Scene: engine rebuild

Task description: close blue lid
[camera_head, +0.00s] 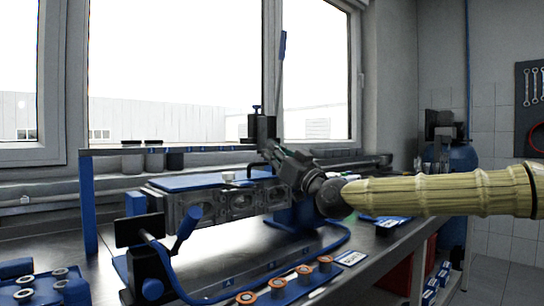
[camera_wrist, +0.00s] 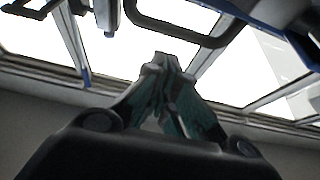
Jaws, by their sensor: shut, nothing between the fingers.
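A thin blue piece (camera_head: 283,48) stands nearly upright behind the workbench, in front of the window. A flat blue panel (camera_head: 195,182) lies on top of the grey engine block (camera_head: 235,203). I cannot tell for sure which of these is the blue lid. My gripper (camera_head: 270,154) reaches in from the right, over the right end of the block, beside a black upright fixture (camera_head: 262,130). In the wrist view my gripper (camera_wrist: 168,62) is shut and empty, its fingertips close below a dark looped bar (camera_wrist: 180,32).
Blue stand parts (camera_head: 187,230) and a row of orange-ringed parts (camera_head: 303,271) lie in front. Blue bars (camera_wrist: 298,45) cross the wrist view at upper right.

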